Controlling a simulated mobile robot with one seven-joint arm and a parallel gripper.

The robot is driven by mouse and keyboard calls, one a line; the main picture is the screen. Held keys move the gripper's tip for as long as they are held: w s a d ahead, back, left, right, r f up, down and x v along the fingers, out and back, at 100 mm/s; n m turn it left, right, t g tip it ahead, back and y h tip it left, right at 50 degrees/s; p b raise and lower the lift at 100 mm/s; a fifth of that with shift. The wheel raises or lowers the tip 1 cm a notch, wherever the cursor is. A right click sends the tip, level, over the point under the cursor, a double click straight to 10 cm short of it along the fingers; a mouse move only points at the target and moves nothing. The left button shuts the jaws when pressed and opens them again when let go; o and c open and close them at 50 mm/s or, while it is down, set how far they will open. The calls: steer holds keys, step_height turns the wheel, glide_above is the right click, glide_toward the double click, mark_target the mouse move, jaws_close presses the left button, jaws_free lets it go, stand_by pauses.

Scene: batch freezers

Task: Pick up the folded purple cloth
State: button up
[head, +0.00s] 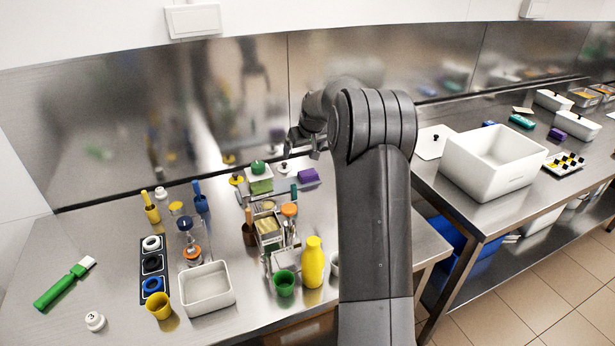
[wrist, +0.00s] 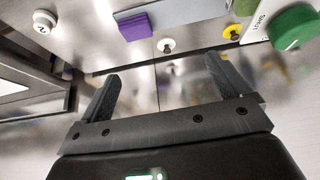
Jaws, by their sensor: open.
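The folded purple cloth (head: 308,176) lies on the steel table near the back wall, right of the green-lidded container. It also shows in the wrist view (wrist: 135,26) as a purple block at the top, beyond my fingertips and left of centre. My gripper (head: 301,153) is above the back of the table, close to the cloth and apart from it. In the wrist view my gripper (wrist: 163,75) has its fingers spread with nothing between them. Another purple item (head: 557,134) lies on the right-hand table.
A white container with a green knob (head: 258,178) stands left of the cloth, and a white-and-black knob (head: 284,167) is close by. A yellow bottle (head: 313,262) and several cups crowd the front. The steel back wall (head: 150,130) rises behind. A white bin (head: 490,165) stands on the right table.

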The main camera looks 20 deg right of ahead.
glide_toward(309, 173)
steer(key=x, duration=0.9)
steer(key=shift+c, duration=0.3)
steer(key=c, duration=1)
steer(key=shift+r, duration=0.15)
